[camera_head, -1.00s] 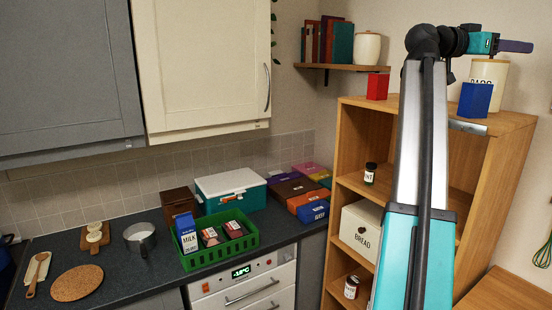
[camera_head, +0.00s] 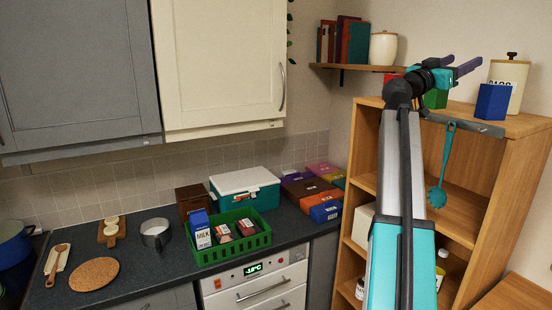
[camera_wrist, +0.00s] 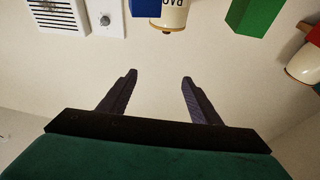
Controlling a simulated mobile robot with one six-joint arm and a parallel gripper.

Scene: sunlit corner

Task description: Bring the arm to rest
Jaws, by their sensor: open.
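My gripper (camera_head: 468,66) is at the upper right of the head view, above the wooden shelf unit's top, pointing right. Its two dark fingers are apart with nothing between them. In the wrist view my gripper (camera_wrist: 158,90) shows the same two fingers spread and empty before a pale wall. My arm rises in front of the shelf unit and hides part of it.
On the shelf unit (camera_head: 525,160) stand a blue block (camera_head: 492,102), a green block (camera_head: 436,99) and a lidded canister (camera_head: 514,75). A green crate (camera_head: 230,251) stands on the counter.

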